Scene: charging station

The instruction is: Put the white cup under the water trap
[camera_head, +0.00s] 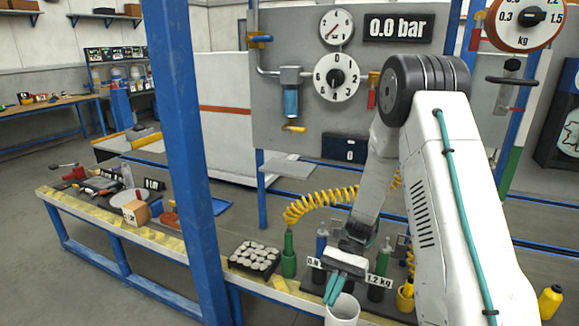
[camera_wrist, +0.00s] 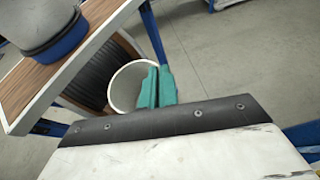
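The white cup (camera_head: 342,314) shows at the bottom of the head view, partly cut off, at the bench's front edge. In the wrist view its round open rim (camera_wrist: 124,88) faces the camera. My gripper (camera_head: 335,288) points down at the cup, and its two teal fingers (camera_wrist: 157,88) are close together at the cup's rim, apparently pinching its wall. Whether the cup's base touches anything is hidden. The water trap (camera_head: 291,95) is a grey-topped filter with a blue bowl on the grey panel, up and left of my gripper. A yellow lever (camera_head: 293,128) is below it.
A small grey shelf (camera_head: 288,168) juts out below the water trap. A blue post (camera_head: 182,130) stands left of it.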

